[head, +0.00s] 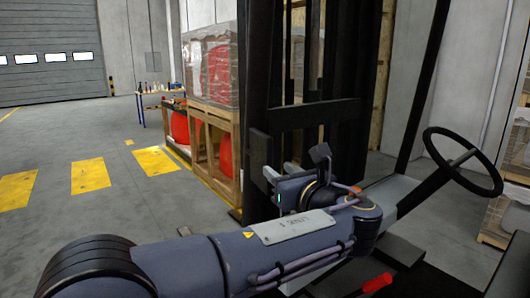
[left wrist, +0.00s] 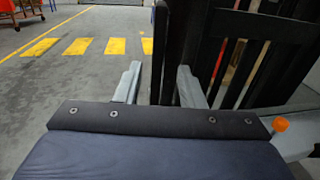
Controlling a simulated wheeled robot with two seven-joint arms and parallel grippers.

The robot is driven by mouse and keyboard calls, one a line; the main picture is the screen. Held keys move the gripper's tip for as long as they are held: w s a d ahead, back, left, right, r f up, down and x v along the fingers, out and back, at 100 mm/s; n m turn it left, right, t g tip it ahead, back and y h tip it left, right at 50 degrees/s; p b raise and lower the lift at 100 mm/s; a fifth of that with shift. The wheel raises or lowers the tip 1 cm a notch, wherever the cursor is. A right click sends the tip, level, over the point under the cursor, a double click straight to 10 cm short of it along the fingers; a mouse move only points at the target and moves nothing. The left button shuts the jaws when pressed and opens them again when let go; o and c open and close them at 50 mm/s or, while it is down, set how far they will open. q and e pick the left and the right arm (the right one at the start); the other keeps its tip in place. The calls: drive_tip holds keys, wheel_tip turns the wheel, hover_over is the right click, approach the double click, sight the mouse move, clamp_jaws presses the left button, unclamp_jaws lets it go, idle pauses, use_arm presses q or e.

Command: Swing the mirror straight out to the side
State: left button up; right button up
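My left gripper (head: 270,174) is in front of the forklift's black mast (head: 262,60). In the left wrist view its two pale fingers (left wrist: 158,86) are apart, with a narrow dark upright piece (left wrist: 160,45) showing between and beyond them. I cannot tell whether the fingers touch it. In the head view a small dark flat block (head: 258,151) stands by the fingertips, against the mast. It may be the mirror seen nearly edge-on; no reflecting face shows, so I cannot be sure. My right gripper is out of view.
The forklift's steering wheel (head: 463,162) is at the right, with a red-handled lever (head: 377,283) in front. An orange knob (left wrist: 281,125) shows in the left wrist view. Wrapped crates (head: 210,75) stand behind the mast. Open floor with yellow stripes (head: 90,175) lies left.

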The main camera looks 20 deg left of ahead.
sight(270, 165)
use_arm(q)
drive_tip(key=p+x, duration=0.1)
drive_tip(key=x, duration=0.6)
drive_tip(key=shift+s+a+p, duration=0.1)
drive_tip(key=shift+p, duration=0.2)
drive_tip(key=shift+c, duration=0.3)
clamp_jaws()
